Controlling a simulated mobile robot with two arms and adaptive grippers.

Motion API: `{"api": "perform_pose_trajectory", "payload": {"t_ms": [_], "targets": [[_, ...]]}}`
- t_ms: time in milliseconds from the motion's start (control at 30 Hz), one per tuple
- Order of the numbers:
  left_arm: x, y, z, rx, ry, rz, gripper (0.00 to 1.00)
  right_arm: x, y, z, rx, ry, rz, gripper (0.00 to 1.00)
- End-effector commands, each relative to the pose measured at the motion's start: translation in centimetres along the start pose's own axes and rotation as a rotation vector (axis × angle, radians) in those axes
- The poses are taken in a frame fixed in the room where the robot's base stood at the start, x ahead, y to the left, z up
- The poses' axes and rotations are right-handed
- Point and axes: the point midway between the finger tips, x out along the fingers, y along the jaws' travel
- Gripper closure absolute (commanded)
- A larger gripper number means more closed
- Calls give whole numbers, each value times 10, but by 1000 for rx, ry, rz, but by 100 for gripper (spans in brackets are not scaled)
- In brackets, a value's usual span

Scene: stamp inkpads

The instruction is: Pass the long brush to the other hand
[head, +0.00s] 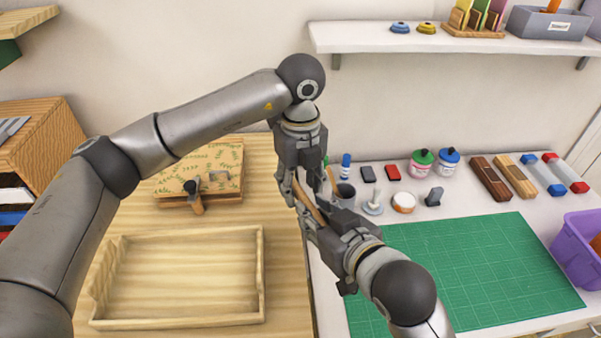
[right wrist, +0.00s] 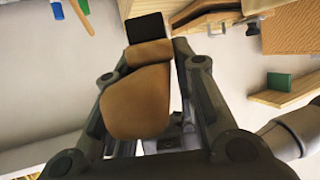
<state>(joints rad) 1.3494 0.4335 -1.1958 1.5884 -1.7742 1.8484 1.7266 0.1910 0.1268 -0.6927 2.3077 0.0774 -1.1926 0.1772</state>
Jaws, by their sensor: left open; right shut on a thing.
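The long brush (head: 309,203) shows as a brown wooden handle slanting between my two grippers in the head view. In the right wrist view the brush (right wrist: 140,95) is a broad tan wooden piece with a black end, between the right fingers. My right gripper (head: 325,222) is shut on it and holds it above the table edge. My left gripper (head: 303,187) points down from above, open, with its fingers close around the upper part of the handle. Whether they touch it I cannot tell. The brush's far end is partly hidden by the grippers.
A wooden tray (head: 262,290) lies at left, and a leaf-patterned box (head: 225,158) stands behind it. A green cutting mat (head: 480,265) covers the right table. Jars, a dark cup (head: 346,191) and inkpads stand behind it. A purple bin (head: 575,245) is far right.

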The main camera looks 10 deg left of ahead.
Motion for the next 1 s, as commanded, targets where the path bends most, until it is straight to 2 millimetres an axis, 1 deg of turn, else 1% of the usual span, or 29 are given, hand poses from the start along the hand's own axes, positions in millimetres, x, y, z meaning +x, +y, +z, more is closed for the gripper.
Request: {"api": "perform_pose_trajectory", "payload": {"t_ms": [267, 500, 567, 600, 633, 667, 700, 800, 833, 1000], "targets": [[1, 0, 0, 0, 0, 0, 57, 0, 0, 0, 0, 1, 0, 98], [1, 0, 0, 0, 0, -2, 88, 0, -1, 0, 0, 1, -3, 98], [1, -1, 0, 0, 0, -3, 96, 0, -2, 0, 1, 2, -6, 98], [1, -1, 0, 0, 0, -4, 98, 0, -2, -1, 1, 2, -7, 98], [0, -1, 0, 0, 0, -5, 98, 0, -3, -1, 1, 2, -8, 73], [0, -2, 0, 0, 0, -6, 98, 0, -3, -1, 1, 2, -9, 69], [0, -2, 0, 0, 0, -6, 100, 0, -3, -1, 2, 3, -10, 64], [0, -2, -1, 0, 0, -6, 100, 0, -3, -1, 2, 3, -9, 51], [0, -2, -1, 0, 0, -6, 100, 0, -3, -1, 1, 2, -9, 49], [0, -1, 0, 0, 0, -3, 100, 0, -2, 0, 1, 1, -5, 49]]}}
